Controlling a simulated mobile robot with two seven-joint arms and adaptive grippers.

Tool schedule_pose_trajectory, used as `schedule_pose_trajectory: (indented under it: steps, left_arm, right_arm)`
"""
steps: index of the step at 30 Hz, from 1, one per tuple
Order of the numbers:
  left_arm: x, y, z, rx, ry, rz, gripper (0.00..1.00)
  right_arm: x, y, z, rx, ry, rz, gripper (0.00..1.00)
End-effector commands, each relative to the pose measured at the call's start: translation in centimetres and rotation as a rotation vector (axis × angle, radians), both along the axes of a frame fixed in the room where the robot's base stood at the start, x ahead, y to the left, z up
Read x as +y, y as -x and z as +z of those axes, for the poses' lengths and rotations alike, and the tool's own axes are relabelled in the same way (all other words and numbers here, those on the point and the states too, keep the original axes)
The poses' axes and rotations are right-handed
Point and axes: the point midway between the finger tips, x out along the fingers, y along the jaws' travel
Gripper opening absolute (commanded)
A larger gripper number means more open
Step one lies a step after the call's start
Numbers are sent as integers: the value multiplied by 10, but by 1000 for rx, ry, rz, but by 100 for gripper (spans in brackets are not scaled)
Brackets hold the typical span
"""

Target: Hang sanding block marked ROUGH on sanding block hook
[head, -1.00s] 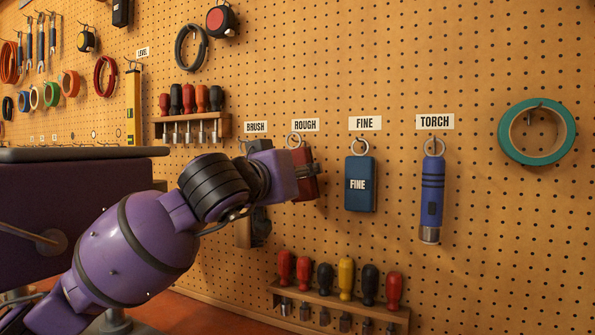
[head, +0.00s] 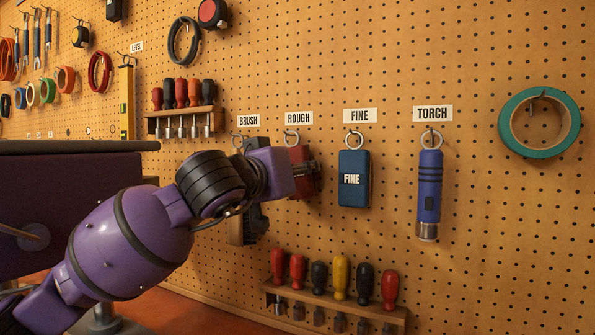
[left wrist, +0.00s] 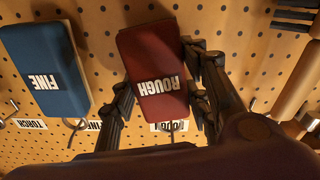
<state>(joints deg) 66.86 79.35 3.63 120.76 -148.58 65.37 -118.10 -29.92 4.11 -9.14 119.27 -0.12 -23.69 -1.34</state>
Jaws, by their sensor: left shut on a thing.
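My left gripper (head: 306,169) is shut on the dark red sanding block marked ROUGH (head: 299,154). In the left wrist view the ROUGH block (left wrist: 152,62) sits between the two fingers (left wrist: 160,82), its lettering upside down. In the head view the block is upright at the pegboard, just below the ROUGH label (head: 299,118). Its metal ring (head: 291,138) is at the hook under that label. I cannot tell whether the ring is around the hook or only in front of it. My right gripper is not in view.
The blue FINE block (head: 353,190) hangs close on the right, with the blue torch (head: 429,195) beyond it. A brush (head: 246,224) hangs on the left, partly behind my arm. A screwdriver rack (head: 335,306) is below; another (head: 181,119) is upper left.

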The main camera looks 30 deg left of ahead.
Motion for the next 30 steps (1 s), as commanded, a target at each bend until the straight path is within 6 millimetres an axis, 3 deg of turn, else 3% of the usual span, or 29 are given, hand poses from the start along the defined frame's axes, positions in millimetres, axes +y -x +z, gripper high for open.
schedule_pose_trajectory:
  steps: [6,7,11,23,30]
  left_arm:
    - [0,0,0,-1,0,0,5]
    - [0,0,0,-1,0,0,47]
    - [0,0,0,-1,0,0,64]
    - [0,4,-1,1,-2,1,65]
    - [-2,38,-2,2,-5,1,65]
  right_arm:
    - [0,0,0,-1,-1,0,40]
    - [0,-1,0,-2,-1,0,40]
    - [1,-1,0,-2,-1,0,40]
    - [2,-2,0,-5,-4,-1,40]
    - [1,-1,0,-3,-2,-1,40]
